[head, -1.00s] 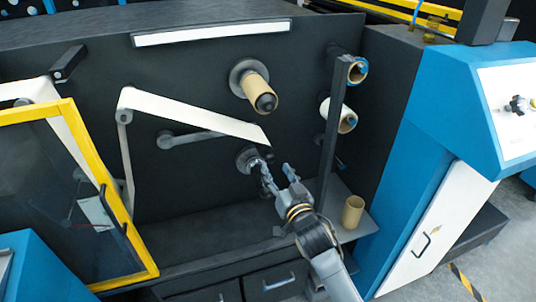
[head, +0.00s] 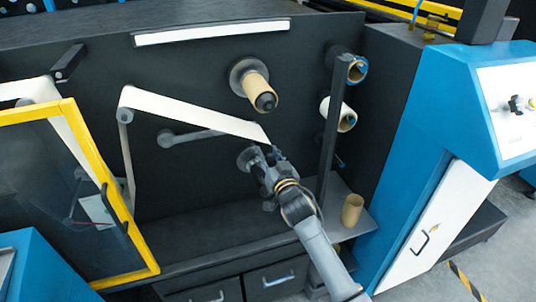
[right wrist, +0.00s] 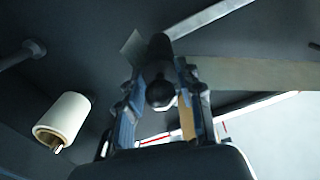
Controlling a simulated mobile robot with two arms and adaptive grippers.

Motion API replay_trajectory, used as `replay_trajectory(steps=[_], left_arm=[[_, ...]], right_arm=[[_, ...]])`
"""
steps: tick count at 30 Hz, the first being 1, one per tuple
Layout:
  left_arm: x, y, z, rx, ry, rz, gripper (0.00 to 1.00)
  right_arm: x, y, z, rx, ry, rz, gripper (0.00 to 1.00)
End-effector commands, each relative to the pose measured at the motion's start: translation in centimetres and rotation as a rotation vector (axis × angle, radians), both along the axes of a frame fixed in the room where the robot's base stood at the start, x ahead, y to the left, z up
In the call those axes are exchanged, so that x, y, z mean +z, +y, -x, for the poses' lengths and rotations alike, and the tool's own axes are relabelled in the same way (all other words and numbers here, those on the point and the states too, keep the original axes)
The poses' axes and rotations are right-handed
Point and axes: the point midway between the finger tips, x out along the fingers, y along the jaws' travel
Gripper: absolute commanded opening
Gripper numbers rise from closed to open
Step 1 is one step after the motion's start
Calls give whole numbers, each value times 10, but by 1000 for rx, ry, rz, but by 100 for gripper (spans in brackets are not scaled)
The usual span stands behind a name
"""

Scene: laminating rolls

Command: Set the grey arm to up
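The grey arm (head: 195,136) is on the dark machine face in the head view. It runs about level from a round pivot at its left end, and its right part passes behind the white film strip (head: 195,115). My right gripper (head: 260,163) is at the lower spindle (head: 245,158), right of the grey arm and apart from it. In the right wrist view, my fingers (right wrist: 160,112) stand apart on either side of a dark, round-ended spindle (right wrist: 160,92). Whether they touch it is unclear. My left gripper is not in view.
A cardboard core (head: 257,90) sits on the upper spindle. A dark upright post (head: 332,130) and a white roll (head: 345,117) are to the right; a white roll (right wrist: 62,118) shows in the wrist view. A loose core (head: 352,210) stands on the shelf. The yellow-framed door (head: 140,240) is at left.

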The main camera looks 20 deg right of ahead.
Motion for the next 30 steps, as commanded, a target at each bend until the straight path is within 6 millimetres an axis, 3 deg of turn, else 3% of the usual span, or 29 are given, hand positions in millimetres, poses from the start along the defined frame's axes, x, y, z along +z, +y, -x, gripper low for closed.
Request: replay_trajectory(steps=[1,3,4,11,24,30], left_arm=[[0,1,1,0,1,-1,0],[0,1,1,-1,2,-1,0],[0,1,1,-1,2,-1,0],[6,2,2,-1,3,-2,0],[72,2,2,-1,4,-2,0],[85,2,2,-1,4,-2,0]], right_arm=[[0,0,0,0,0,0,16],[0,0,0,0,0,0,2],[0,0,0,0,0,0,0],[7,0,0,0,-1,14,0],[87,12,0,1,-11,283,0],[104,19,1,0,-13,371,0]])
